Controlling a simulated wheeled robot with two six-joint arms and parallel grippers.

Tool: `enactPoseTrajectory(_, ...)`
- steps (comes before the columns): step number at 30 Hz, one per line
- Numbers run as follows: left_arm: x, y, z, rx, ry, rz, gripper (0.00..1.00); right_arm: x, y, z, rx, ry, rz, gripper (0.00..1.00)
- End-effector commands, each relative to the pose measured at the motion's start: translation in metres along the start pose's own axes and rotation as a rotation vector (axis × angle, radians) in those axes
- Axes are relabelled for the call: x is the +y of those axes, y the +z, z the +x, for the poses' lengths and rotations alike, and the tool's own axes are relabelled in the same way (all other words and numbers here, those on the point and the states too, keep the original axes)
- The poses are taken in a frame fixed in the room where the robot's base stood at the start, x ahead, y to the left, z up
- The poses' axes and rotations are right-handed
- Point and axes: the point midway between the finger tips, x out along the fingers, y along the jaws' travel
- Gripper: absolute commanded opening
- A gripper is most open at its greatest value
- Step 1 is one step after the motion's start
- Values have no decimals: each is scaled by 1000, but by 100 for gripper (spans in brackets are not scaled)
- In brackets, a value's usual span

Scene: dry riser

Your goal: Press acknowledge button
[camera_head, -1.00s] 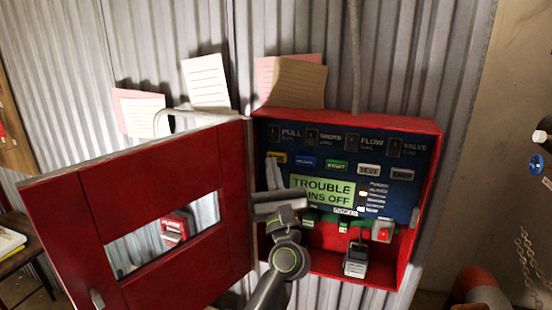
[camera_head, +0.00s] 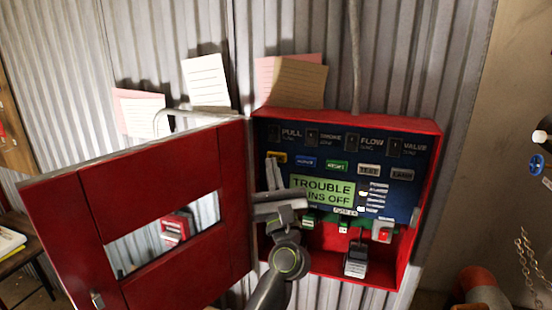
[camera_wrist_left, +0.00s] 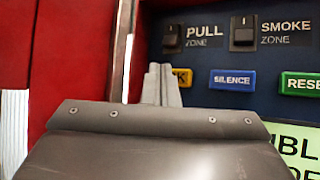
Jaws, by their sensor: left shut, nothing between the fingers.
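The yellow acknowledge button (camera_head: 279,158) is at the left end of a button row on the blue panel (camera_head: 330,146) inside the open red box. In the left wrist view the yellow button (camera_wrist_left: 184,76) is partly hidden by my fingers, and only the end of its label, "K", shows. My left gripper (camera_head: 271,164) is shut and empty, with its fingertips just at the left of the yellow button. In the left wrist view the left gripper (camera_wrist_left: 158,74) overlaps the button's left part. I cannot tell whether it touches. My right gripper is not in view.
A blue silence button (camera_head: 306,162) and a green reset button (camera_head: 337,166) sit to the right. The red door (camera_head: 150,215) stands open on the left, close to my arm.

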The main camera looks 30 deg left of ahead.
Motion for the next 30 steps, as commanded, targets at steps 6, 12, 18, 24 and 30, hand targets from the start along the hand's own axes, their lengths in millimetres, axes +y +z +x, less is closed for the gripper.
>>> enactPoseTrajectory(6,-1,-1,2,-1,0,0,0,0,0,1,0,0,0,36)
enactPoseTrajectory(12,-4,-4,6,0,0,0,0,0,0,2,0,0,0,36)
enactPoseTrajectory(18,-4,-4,6,0,0,0,0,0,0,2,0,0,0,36)
enactPoseTrajectory(24,-4,-4,6,0,0,0,0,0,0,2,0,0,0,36)
enactPoseTrajectory(30,-6,-6,8,-1,0,0,0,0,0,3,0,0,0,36)
